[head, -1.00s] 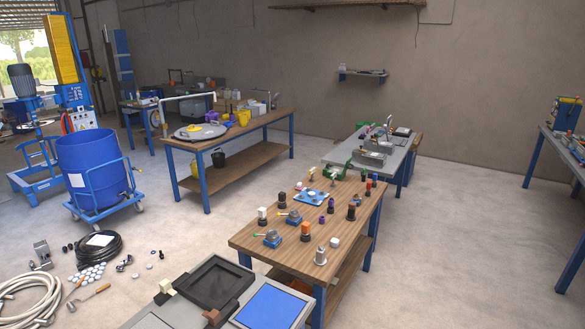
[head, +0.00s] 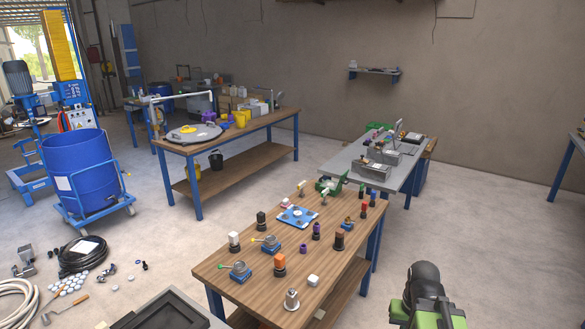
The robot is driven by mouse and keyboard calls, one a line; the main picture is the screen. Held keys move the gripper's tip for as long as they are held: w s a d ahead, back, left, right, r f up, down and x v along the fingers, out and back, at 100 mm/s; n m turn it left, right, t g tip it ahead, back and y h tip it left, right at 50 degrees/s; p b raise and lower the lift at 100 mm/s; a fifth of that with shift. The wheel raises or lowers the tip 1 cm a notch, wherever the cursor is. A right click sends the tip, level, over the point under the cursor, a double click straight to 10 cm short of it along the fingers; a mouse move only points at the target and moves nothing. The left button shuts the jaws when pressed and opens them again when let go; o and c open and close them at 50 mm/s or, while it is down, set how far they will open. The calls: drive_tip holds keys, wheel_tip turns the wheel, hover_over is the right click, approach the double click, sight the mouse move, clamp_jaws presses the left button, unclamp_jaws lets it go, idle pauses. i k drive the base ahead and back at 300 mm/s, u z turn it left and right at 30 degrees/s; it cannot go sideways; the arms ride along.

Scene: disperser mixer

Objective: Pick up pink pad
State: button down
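A small pale pinkish piece (head: 286,204) lies on the wooden workbench (head: 228,262), just behind and left of a blue plate (head: 297,216). It may be the pink pad, but it is too small to be sure. No other clearly pink flat piece shows. A green and black part of my own arm stands at the lower right, in front of the bench's right side and apart from it. No gripper fingers show.
The bench carries several small pieces, including an orange-topped one (head: 279,264), a white cube (head: 313,281) and a metal cylinder (head: 291,300). A dark tray (head: 165,315) is at the front. A blue drum (head: 92,175) stands left. Floor right of the bench is clear.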

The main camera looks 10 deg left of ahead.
sight(285, 204)
drive_tip(key=u, duration=0.1)
drive_tip(key=i, duration=1.15)
drive_tip(key=u, duration=0.25)
